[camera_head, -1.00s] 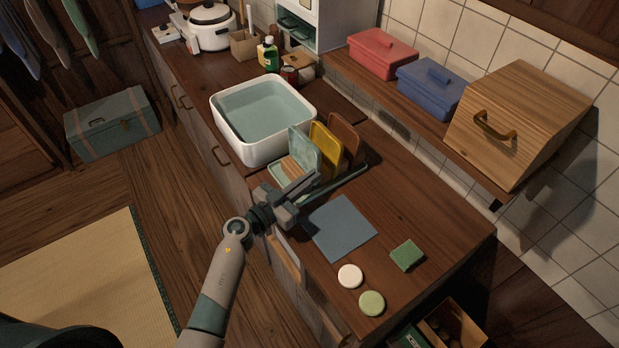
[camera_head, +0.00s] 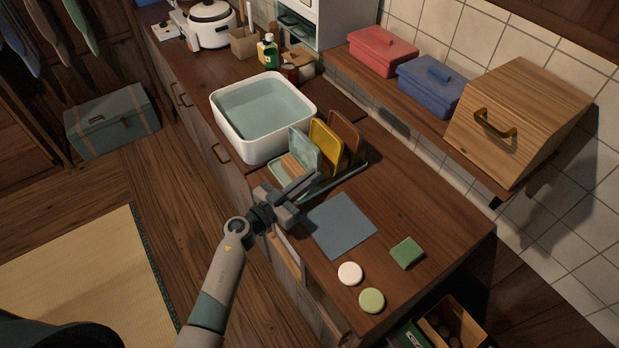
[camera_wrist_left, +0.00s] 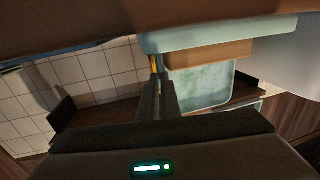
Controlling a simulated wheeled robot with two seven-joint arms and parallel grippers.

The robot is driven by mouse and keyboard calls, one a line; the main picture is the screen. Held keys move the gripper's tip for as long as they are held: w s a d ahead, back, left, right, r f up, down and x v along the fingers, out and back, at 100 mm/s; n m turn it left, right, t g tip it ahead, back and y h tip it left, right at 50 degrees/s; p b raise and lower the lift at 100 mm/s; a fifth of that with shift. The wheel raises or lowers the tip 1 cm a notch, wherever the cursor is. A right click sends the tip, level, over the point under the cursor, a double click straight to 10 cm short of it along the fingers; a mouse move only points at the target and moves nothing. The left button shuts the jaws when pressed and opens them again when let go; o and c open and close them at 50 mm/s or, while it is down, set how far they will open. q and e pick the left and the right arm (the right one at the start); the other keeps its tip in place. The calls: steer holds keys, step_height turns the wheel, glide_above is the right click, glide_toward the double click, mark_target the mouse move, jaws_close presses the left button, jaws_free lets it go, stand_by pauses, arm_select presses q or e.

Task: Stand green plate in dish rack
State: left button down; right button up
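The pale green plate (camera_head: 305,151) stands upright, slightly tilted, at the near end of the dish rack (camera_head: 335,184), a pale green tray with wooden slotted bars. In the left wrist view the plate (camera_wrist_left: 205,85) hangs below a wooden bar (camera_wrist_left: 210,54) and the tray rim (camera_wrist_left: 225,34), as that view is upside down. A yellow plate (camera_head: 327,146) and a brown plate (camera_head: 350,138) stand behind it. My left gripper (camera_head: 314,178) is at the rack's front edge, apart from the plate, its fingers (camera_wrist_left: 161,78) slightly parted with nothing between them. My right gripper is not in view.
A white basin of water (camera_head: 240,136) stands left of the rack. A blue-grey cloth (camera_head: 341,226), a green sponge (camera_head: 407,252), a white disc (camera_head: 350,273) and a light green disc (camera_head: 372,300) lie on the counter. The counter right of the rack is clear.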

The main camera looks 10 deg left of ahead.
arm_select(q)
steer(key=shift+f, duration=0.5)
stand_by(0.9)
steer(key=c, duration=1.9)
jaws_free()
steer(key=shift+f, duration=0.1)
steer(key=shift+s, duration=0.1)
steer(key=shift+s+a+f, duration=0.15)
steer(key=shift+s+a, duration=0.2)
steer(key=shift+s, duration=0.15)
steer(key=b+v, duration=0.1)
steer(key=v, duration=0.9)
steer(key=b+v, duration=0.1)
steer(key=v, duration=0.5)
steer(key=shift+r+b, duration=0.25)
steer(key=shift+b, duration=0.05)
